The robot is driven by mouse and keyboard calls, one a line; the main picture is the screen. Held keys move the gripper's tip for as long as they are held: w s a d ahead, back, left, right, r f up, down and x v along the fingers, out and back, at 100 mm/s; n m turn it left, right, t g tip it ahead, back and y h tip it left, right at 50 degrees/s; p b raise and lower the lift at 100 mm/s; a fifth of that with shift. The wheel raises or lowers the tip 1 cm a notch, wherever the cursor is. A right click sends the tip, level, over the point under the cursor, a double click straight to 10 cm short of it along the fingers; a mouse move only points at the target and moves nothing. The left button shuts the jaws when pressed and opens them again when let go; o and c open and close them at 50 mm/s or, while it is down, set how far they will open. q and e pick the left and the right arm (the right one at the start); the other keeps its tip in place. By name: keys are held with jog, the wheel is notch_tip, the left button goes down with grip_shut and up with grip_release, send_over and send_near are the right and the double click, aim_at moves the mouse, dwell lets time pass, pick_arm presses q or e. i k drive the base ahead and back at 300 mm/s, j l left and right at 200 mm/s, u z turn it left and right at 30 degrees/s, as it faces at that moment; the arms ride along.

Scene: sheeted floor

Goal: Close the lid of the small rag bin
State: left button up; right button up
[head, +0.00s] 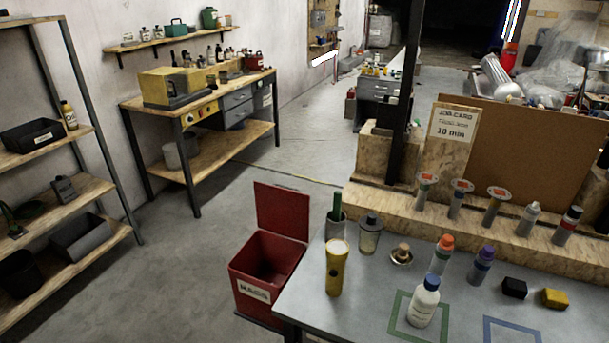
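The small rag bin (263,283) is a red square box with a white label reading "RAGS" on its front. It stands at the left end of the grey table, its top a little lower than or near the tabletop. Its red lid (283,211) is open and stands about upright at the back edge. The inside of the bin looks dark, and I cannot make out any contents. Neither of my grippers shows in the head view.
A shelf rack (70,200) stands at the left. The floor (180,270) left of the bin is clear.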

aim_at(280, 209)
jog(key=j+u, duration=0.1)
jog(key=u, duration=1.5)
jog(key=i+j+u, duration=0.1)
jog(key=i, duration=0.7)
jog(key=i+j+u, duration=0.15)
jog(key=i, duration=0.7)
jog(key=i+l+z, duration=0.3)
jog(key=i+z, duration=1.1)
jog(key=i+j+z, duration=0.35)
jog(key=i+z, duration=0.35)
jog(key=i, duration=0.35)
jog(key=i+z, duration=0.15)
jog(key=i, duration=0.45)
jog(key=i+j+z, duration=0.2)
jog(key=i, duration=0.35)
jog(key=i+z, duration=0.1)
jog(key=z, duration=3.45)
jog(key=k+j, duration=0.2)
jog(key=j+z, duration=0.05)
